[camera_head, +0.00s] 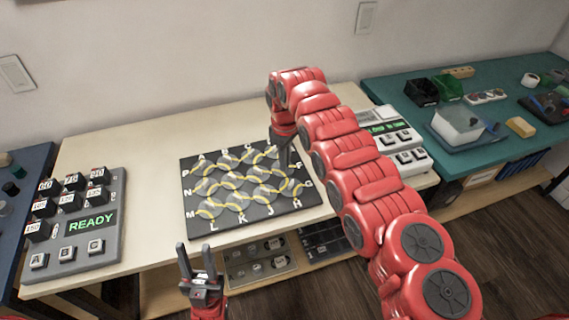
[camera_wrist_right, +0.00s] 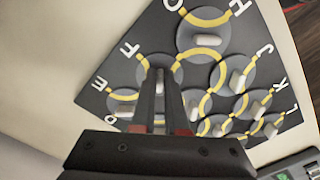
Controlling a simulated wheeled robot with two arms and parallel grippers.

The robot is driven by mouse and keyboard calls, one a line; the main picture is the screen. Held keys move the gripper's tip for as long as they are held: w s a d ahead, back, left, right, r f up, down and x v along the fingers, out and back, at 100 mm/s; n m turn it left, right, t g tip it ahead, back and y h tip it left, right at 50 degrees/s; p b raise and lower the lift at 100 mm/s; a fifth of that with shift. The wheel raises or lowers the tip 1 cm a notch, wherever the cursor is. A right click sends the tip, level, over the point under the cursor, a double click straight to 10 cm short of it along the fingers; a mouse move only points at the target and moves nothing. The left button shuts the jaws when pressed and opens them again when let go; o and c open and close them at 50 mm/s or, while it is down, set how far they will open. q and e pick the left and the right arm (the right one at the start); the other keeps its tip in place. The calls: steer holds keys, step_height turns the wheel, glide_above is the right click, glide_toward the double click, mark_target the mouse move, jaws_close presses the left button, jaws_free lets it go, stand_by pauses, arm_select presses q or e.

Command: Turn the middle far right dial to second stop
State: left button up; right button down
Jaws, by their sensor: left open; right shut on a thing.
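The black board (camera_head: 196,226) lies on the pale table, with round grey dials, yellow track pieces and white letters along its edges. My right gripper (camera_head: 285,164) reaches down at the board's far right part. In the right wrist view my right gripper (camera_wrist_right: 162,72) is shut on the handle of a grey dial (camera_wrist_right: 182,72) near letters E and F; its fingers hide most of that handle. Another dial (camera_wrist_right: 205,38) with a pale handle sits near G and H, clear of the fingers. My left gripper (camera_head: 195,248) is open and empty in front of the board.
A grey console (camera_head: 76,240) with a READY display and cubes stands at left. A white device (camera_head: 398,138) with a green display is right of the board, partly behind my right arm.

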steer(key=shift+n, duration=0.6)
steer(key=c, duration=0.9)
jaws_free()
steer(key=shift+c, duration=0.2)
steer(key=shift+w+r, duration=0.1)
steer(key=shift+r, duration=0.2)
step_height(320, 180, up, 7)
steer(key=shift+a+r, duration=0.15)
steer(key=shift+r, duration=0.05)
step_height(320, 180, up, 9)
steer(key=p, duration=0.7)
steer(key=shift+d+r+p, duration=0.2)
steer(key=shift+p, duration=0.2)
